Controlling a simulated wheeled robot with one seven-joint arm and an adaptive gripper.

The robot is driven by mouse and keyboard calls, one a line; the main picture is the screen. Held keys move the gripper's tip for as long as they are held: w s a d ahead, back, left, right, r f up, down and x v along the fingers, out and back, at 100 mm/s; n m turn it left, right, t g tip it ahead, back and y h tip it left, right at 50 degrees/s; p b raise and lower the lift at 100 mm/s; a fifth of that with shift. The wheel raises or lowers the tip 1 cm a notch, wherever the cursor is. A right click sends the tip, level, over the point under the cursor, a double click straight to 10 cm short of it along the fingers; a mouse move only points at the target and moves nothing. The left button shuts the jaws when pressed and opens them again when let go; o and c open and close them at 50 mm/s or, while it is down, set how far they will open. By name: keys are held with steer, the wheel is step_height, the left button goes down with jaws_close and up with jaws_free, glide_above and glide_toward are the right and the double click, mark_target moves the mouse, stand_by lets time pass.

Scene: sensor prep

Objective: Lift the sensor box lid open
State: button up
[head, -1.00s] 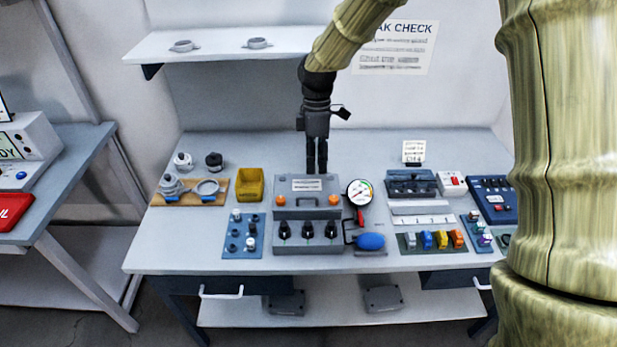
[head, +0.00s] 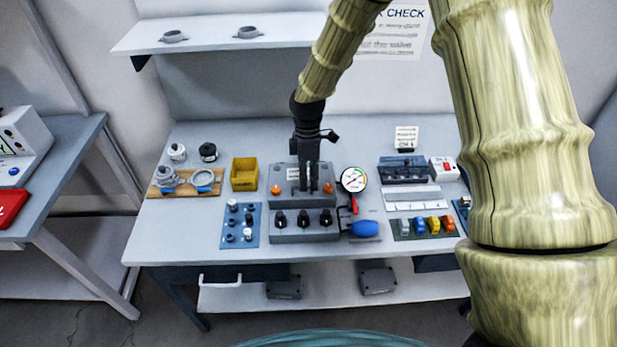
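The grey box (head: 283,200) in the middle of the bench looks like the sensor box. It has a pale label, two orange round parts on its front and a dark bar along its top. Its lid looks down. Three black knobs (head: 303,219) stand in a row on its lower front part. My gripper (head: 308,188) points down in front of the label, with its fingertips at the dark bar between the orange parts. The fingers are close together with a thin gap. I cannot tell whether they touch or grip the bar.
A round gauge (head: 354,179) and blue bulb (head: 364,228) stand close on the right. A yellow bin (head: 244,174) and blue board (head: 240,226) stand on the left. A black case (head: 403,170) and coloured blocks (head: 433,225) lie farther right. The front bench strip is clear.

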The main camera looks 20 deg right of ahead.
steer(key=shift+f, duration=0.35)
steer(key=shift+s, duration=0.1)
jaws_close()
steer(key=shift+r, duration=0.1)
